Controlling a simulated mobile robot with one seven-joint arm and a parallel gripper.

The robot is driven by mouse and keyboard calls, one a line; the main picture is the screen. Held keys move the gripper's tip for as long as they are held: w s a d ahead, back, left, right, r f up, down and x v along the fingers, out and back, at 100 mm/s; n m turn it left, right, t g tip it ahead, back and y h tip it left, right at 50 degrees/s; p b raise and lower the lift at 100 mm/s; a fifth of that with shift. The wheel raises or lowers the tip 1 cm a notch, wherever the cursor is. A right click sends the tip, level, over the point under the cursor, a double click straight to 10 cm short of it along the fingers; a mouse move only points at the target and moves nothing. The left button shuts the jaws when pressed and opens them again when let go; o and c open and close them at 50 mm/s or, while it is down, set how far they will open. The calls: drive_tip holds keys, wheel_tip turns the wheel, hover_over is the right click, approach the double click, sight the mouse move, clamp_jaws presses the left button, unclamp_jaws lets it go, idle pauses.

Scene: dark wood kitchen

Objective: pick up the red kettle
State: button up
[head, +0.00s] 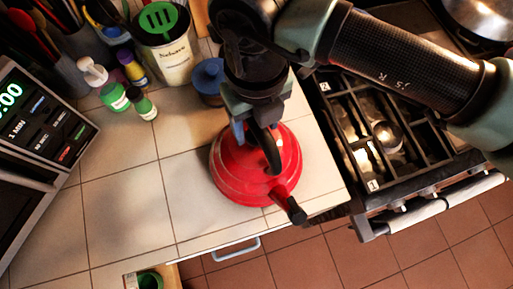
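The red kettle (240,175) stands on the tiled counter near its front right corner. It is round, with a dark curved handle on top and a dark-tipped spout pointing to the lower right. My gripper (254,130) points down directly over the kettle, with its fingers at the handle. The gripper body hides part of the handle and the kettle's far side. I cannot tell whether the fingers are closed on the handle or only around it.
The gas stove (375,140) adjoins the counter on the right. A utensil canister (165,55), a blue-lidded jar (208,78) and small bottles (114,96) stand behind. A microwave (35,130) is at left. The counter left of the kettle is clear.

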clamp_jaws()
idle(1.1)
